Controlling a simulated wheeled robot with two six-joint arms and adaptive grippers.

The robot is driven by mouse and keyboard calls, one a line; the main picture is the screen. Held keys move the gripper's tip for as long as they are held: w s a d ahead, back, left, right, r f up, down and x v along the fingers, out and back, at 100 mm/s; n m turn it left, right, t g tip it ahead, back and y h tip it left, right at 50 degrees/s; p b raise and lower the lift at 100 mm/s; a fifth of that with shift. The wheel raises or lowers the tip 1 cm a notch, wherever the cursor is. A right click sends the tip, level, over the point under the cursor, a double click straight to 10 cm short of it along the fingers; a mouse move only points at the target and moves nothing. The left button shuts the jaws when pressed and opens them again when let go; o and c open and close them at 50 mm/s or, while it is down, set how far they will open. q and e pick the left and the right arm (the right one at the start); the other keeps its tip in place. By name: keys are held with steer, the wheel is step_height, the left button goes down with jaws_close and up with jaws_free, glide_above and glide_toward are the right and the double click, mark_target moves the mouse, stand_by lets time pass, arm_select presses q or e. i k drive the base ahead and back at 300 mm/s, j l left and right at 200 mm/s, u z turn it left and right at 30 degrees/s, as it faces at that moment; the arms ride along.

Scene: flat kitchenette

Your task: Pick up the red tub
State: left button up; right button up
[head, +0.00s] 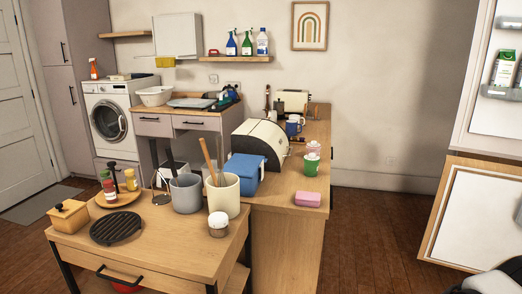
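A red object (127,287) shows at the bottom edge of the head view, under the front of the wooden drawer table (180,258). Only a small part of it is visible below the drawer, so I cannot tell its full shape or whether it is a tub. No other red tub is clearly visible.
The table top holds a grey pot (186,194), a cream utensil crock (222,196), a black trivet (116,229) and a wooden box (69,217). A counter with a blue box (244,172) adjoins it. Wooden floor (368,238) is open at right.

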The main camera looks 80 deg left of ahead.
mark_target(311, 148)
steer(key=u, duration=2.35)
